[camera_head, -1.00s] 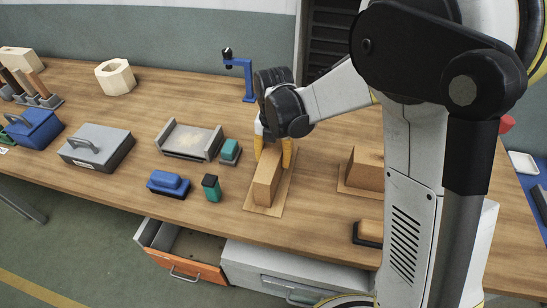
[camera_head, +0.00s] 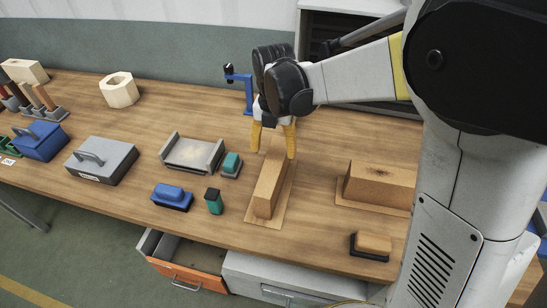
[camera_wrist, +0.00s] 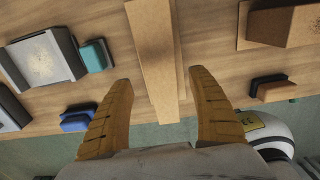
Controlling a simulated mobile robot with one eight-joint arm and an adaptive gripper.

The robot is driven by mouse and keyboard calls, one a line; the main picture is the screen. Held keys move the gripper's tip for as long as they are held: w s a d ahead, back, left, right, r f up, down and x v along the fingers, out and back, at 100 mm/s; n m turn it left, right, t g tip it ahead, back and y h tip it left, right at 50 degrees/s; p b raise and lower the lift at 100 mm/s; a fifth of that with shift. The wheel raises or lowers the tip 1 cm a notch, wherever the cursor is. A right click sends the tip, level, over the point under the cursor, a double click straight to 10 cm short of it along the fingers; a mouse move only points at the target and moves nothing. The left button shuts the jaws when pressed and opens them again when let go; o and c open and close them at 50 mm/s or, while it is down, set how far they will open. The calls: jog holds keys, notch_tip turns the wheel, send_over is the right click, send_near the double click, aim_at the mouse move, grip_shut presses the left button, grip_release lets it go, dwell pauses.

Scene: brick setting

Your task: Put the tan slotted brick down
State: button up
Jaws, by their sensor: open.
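The tan brick (camera_head: 268,187) lies lengthwise on a thin tan board (camera_head: 285,203) near the front edge of the workbench. The brick also shows in the wrist view (camera_wrist: 155,60), running up between the fingers; no slot can be made out. My gripper (camera_head: 273,145) is open above the brick's far end, its yellow fingers pointing down on either side. In the wrist view the two fingertips (camera_wrist: 158,85) stand apart from the brick, with gaps on both sides.
A second tan block (camera_head: 380,187) on a board stands to the right, with a small tan-topped brush (camera_head: 372,246) before it. Left are a grey tray (camera_head: 192,153), a blue block (camera_head: 172,196) and a green-black piece (camera_head: 214,202). An orange drawer (camera_head: 190,272) hangs open below.

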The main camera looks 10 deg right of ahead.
notch_tip(320, 180, up, 2)
jog(key=shift+s+d+r+m, duration=0.1)
jog(key=shift+d+r+m, duration=0.1)
jog(key=shift+m, duration=0.1)
jog(key=s+d+r+m+t, duration=0.3)
jog(key=s+d+m, duration=0.2)
jog(key=m, duration=1)
jog(key=s+d+r+m+t, duration=0.4)
jog(key=s+m, duration=0.7)
jog(key=m, duration=0.5)
jog(key=shift+s+d, duration=0.3)
jog(key=shift+d, duration=0.35)
